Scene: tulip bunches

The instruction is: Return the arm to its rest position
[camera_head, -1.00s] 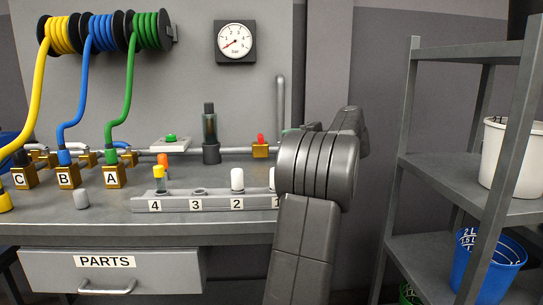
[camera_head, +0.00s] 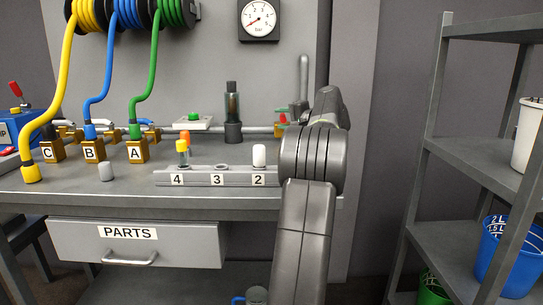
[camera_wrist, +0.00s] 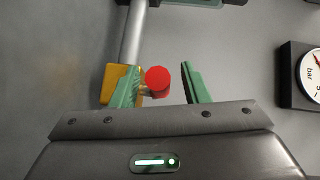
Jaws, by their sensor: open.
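My arm rises at the right of centre in the head view, in front of the right end of the bench (camera_head: 130,207). My gripper (camera_wrist: 160,88) shows in the wrist view with its two green fingers apart and nothing held between them. A red valve knob (camera_wrist: 157,80) on a brass block (camera_wrist: 112,84) appears between and beyond the fingers. I cannot tell how far it is from them. In the head view my gripper is mostly hidden behind my own arm.
A numbered rack (camera_head: 200,180) holds a white cap (camera_head: 259,155) at 2. A pressure gauge (camera_head: 259,20) hangs on the wall. A grey shelf (camera_head: 470,150) with a blue bucket (camera_head: 500,250) stands right.

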